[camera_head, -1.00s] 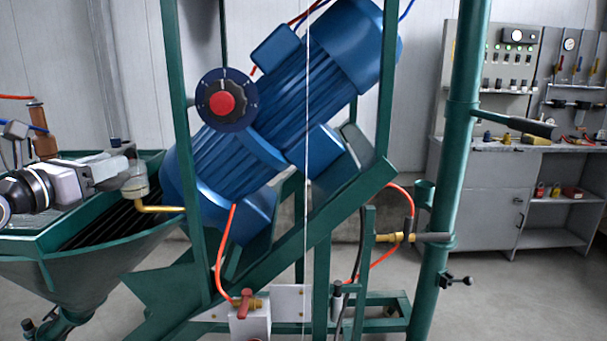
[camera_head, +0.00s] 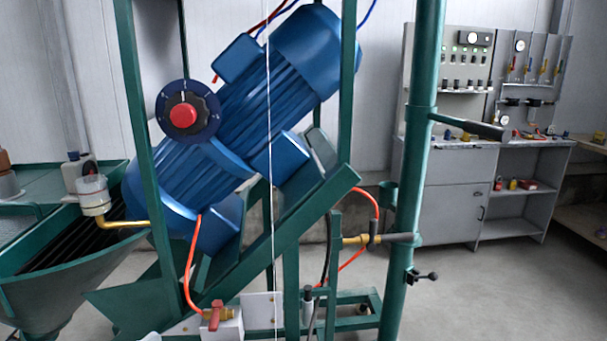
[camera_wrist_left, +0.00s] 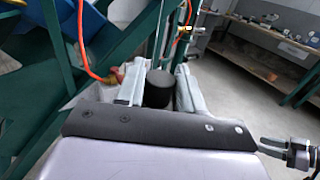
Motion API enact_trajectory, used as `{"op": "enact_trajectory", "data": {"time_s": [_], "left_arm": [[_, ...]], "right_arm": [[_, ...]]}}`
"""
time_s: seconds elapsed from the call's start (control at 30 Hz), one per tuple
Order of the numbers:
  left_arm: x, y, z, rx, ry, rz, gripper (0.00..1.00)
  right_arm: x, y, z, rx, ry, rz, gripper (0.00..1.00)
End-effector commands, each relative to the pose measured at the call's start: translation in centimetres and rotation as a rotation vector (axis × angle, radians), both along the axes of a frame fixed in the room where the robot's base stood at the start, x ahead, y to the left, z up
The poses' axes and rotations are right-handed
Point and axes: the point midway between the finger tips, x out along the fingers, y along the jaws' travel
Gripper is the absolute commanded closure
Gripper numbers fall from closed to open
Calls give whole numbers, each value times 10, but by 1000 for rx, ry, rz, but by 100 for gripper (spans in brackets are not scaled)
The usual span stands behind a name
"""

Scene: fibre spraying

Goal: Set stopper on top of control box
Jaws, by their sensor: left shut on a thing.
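My left gripper (camera_wrist_left: 160,74) points forward in the left wrist view, its two pale fingers shut on a short black cylinder, which I take as the stopper (camera_wrist_left: 158,90). The stopper's lower part is hidden by the gripper's dark front edge. A pale box with a red-handled valve (camera_head: 222,328), possibly the control box, stands at the bottom of the head view, cut by the frame edge. Its red valve (camera_wrist_left: 116,76) shows just beyond and left of the fingers in the left wrist view. I cannot tell whether the stopper touches the box.
A green frame (camera_head: 300,230) carries a tilted blue motor (camera_head: 255,105) with a red-centred dial (camera_head: 184,116). A green hopper (camera_head: 60,270) stands at left. A red hose (camera_head: 187,265) runs to the valve. A grey workbench (camera_head: 450,190) is at the back right, with clear floor before it.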

Motion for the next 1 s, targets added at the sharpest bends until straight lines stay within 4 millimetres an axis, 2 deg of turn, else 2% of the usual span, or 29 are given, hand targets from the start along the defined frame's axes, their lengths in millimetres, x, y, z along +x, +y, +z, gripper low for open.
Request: {"op": "enact_trajectory", "data": {"time_s": [0.17, 0.27, 0.5, 0.6, 0.8, 1.0], "left_arm": [[-3, -15, 0, -7, -1, -31, 93], [1, -39, 0, -17, -2, -100, 93], [1, -108, 1, -18, -2, -316, 93], [-1, -128, 1, -9, -2, -382, 93], [-5, -145, -1, 1, -1, -444, 93], [-6, -146, -1, 2, 0, -455, 93]], "right_arm": [[0, 0, 0, 0, 0, 0, 57], [0, 0, 0, 0, 0, 0, 57], [0, 0, 0, 0, 1, 0, 57], [0, 0, 0, 1, 1, -1, 57], [-1, 0, 0, 1, 1, -1, 57], [-1, 0, 0, 1, 1, -1, 57]]}}
